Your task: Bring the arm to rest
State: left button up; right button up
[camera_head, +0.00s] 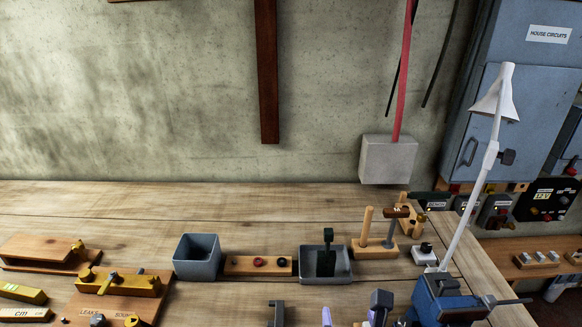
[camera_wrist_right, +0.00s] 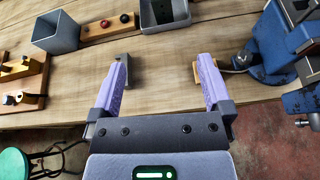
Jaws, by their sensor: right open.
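A dark grey hooked piece (camera_head: 277,312) is left of the fingers, and a small wooden piece shows by the right fingertip in the wrist view (camera_wrist_right: 196,72). Whether the fingers touch these pieces I cannot tell. My left gripper is not in view.
On the workbench (camera_head: 110,205) stand a grey open bin (camera_head: 197,258), a board with buttons (camera_head: 258,265), a grey tray (camera_head: 325,265), a pegged wooden block (camera_head: 375,247), a blue vise (camera_head: 450,300) and a white lamp (camera_head: 485,165). A green stool (camera_wrist_right: 14,164) is below the bench.

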jog(key=s+d+f+m+g, duration=0.2)
jog(key=s+m+g, duration=0.45)
jog(key=m, duration=0.95)
jog(key=s+d+f+m+g, duration=0.3)
jog(key=s+m, duration=0.6)
jog(key=m, duration=0.7)
jog(key=s+f+g+b, duration=0.25)
jog(key=f+b, duration=0.75)
jog(key=f, duration=1.9)
pick_arm(q)
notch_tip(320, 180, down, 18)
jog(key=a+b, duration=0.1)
jog(key=b, duration=0.7)
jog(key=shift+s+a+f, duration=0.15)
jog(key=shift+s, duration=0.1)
pick_arm(e)
jog(key=s+d+f, duration=0.2)
jog(key=s+f, duration=1.1)
jog(key=f, duration=0.5)
jog(key=shift+s+d+g, duration=0.3)
jog(key=shift+d+g, duration=0.1)
